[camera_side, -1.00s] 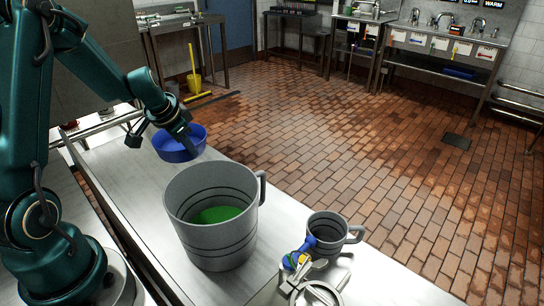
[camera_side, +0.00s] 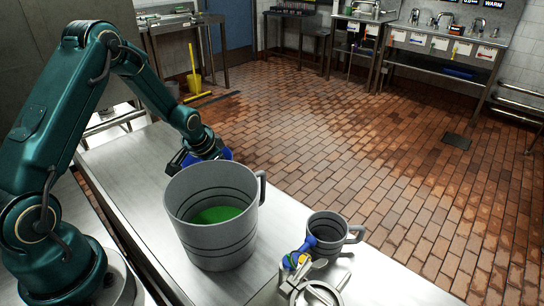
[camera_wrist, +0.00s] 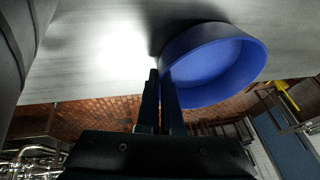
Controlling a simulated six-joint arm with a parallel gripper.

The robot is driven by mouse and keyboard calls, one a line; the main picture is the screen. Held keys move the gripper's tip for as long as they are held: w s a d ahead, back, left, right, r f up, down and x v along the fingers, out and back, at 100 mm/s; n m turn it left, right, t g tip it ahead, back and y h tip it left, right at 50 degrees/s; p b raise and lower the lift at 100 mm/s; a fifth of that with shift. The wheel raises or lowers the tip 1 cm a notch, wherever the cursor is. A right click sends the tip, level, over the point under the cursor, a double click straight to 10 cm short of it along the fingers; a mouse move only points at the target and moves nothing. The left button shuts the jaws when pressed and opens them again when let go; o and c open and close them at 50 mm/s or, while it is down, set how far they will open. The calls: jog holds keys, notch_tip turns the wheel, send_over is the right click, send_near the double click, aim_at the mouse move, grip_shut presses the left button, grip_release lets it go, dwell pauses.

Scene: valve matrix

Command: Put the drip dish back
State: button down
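The drip dish is a shallow round blue dish (camera_wrist: 215,62); in the side view only a small blue part (camera_side: 224,153) shows behind the big grey jug and my gripper. My gripper (camera_wrist: 160,76) has its fingers close together at the dish's near rim, with the dish wall between them. In the side view my gripper (camera_side: 190,158) is just behind the jug, its fingertips partly hidden. Whether the dish touches the counter cannot be told. A valve with a blue handle (camera_side: 304,250) stands at the counter's front.
The big grey jug (camera_side: 222,244) with green liquid stands close in front of my gripper. A smaller grey mug (camera_side: 328,229) stands right of the valve. The steel counter (camera_side: 130,175) is clear left of the jug; its right edge drops to a brick floor (camera_side: 350,140).

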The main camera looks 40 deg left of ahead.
jog(key=shift+f, duration=0.2)
jog(key=c, duration=1.1)
grip_release()
jog(key=shift+r, duration=0.15)
jog(key=shift+s+r, duration=0.1)
jog(key=shift+r, duration=0.15)
jog(key=v, duration=1.1)
jog(key=shift+s+d+r, duration=0.1)
jog(key=shift+r, duration=0.1)
